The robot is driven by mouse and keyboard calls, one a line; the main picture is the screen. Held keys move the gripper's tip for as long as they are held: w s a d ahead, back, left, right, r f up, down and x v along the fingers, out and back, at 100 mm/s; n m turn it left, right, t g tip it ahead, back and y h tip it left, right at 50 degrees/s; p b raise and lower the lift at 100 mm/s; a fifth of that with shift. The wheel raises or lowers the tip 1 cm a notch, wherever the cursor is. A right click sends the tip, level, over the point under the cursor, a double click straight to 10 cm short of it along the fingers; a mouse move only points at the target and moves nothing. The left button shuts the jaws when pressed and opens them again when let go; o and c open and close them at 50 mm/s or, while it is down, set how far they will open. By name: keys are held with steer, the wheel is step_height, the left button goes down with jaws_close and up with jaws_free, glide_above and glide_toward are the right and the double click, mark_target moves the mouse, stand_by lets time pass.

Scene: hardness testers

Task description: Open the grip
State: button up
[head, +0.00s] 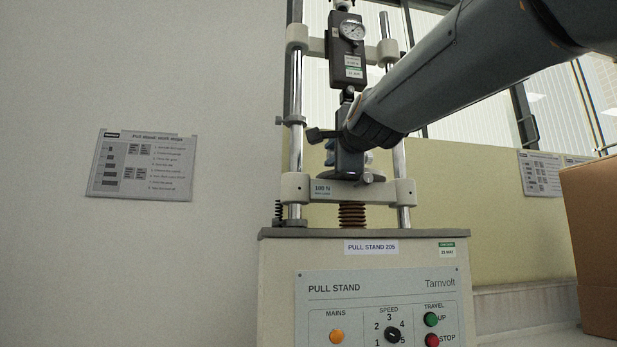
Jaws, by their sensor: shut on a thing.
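The pull stand's grip (350,168) is a dark grey clamp in the middle of the head view. It sits on the white crosshead marked 100 N (385,192), below the hanging force gauge (347,48). A dark handle (316,134) sticks out at its left, with small blue parts (329,152) below it. My arm comes in from the upper right, and my gripper (345,138) is at the grip. My gripper is shut on a part of the grip, but my wrist hides most of the contact. I cannot tell whether the grip's jaws are open or what they hold.
The stand's cabinet (280,290) has an orange mains lamp (337,336), a speed knob (392,335), a green UP button (431,319) and a red STOP button (432,340). Chrome columns (296,130) flank the grip. A cardboard box (595,245) stands at the right. A work-steps sheet (142,166) hangs left.

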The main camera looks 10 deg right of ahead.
stand_by(0.5)
steer(key=o, duration=1)
steer(key=shift+o, duration=0.2)
steer(key=g+p, duration=0.1)
steer(key=p, duration=0.7)
steer(key=shift+r+p, duration=0.3)
steer(key=shift+r, duration=0.05)
steer(key=g+p, duration=0.2)
steer(key=p, duration=0.8)
steer(key=g+p, duration=0.2)
steer(key=p, duration=0.8)
steer(key=shift+r, duration=0.4)
steer(key=g+p, duration=0.1)
steer(key=p, duration=0.4)
steer(key=g+p, duration=0.2)
steer(key=p, duration=0.2)
steer(key=shift+w+r+p, duration=0.2)
steer(key=shift+r+p, duration=0.1)
steer(key=shift+p, duration=0.1)
steer(key=g+p, duration=0.1)
steer(key=p, duration=0.2)
steer(key=g+p, duration=0.2)
steer(key=p, duration=0.2)
steer(key=g+p, duration=0.1)
steer(key=p, duration=0.3)
steer(key=shift+w+r+g, duration=0.25)
steer(key=shift+w+g, duration=0.05)
